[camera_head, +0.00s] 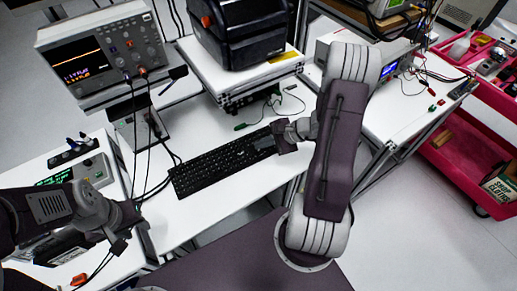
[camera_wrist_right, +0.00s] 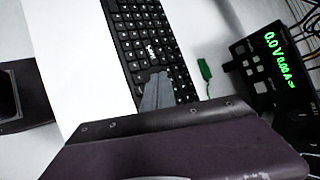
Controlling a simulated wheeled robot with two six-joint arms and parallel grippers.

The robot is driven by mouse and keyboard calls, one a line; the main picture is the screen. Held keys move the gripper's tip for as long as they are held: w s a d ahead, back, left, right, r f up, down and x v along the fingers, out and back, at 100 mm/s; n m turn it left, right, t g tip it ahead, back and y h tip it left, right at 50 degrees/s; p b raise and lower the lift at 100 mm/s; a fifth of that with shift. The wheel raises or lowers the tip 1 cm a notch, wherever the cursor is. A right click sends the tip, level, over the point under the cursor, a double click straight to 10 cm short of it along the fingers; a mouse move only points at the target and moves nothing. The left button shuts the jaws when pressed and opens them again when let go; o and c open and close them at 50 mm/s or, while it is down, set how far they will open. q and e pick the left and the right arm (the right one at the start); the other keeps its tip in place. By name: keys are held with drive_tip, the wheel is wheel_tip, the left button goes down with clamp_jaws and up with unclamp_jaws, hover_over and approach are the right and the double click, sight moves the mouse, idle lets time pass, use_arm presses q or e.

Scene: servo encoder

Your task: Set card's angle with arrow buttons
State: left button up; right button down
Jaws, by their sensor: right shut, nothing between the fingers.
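The black keyboard (camera_head: 215,165) lies on the white table and also shows in the wrist view (camera_wrist_right: 140,35). My right gripper (camera_head: 265,143) is over the keyboard's right end. In the wrist view its fingers (camera_wrist_right: 156,88) are together with nothing between them, over the keys. I cannot tell whether the tips touch a key. They hide some keys, and I cannot make out the arrow keys. My left gripper (camera_head: 143,238) is at the lower left, away from the keyboard; its fingers are not clear. I cannot pick out the card.
An oscilloscope (camera_head: 105,52) stands at upper left. A black device (camera_head: 238,30) sits on a white platform behind the keyboard. A green connector (camera_head: 240,127) and cables lie near the keyboard. A meter with green digits (camera_wrist_right: 280,60) shows in the wrist view. A pink cart (camera_head: 470,165) stands at right.

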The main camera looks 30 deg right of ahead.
sight(261, 151)
drive_tip(key=shift+r, duration=0.2)
wheel_tip(261, 151, up, 5)
drive_tip(key=p, duration=0.3)
drive_tip(key=shift+p, duration=0.35)
idle(0.6)
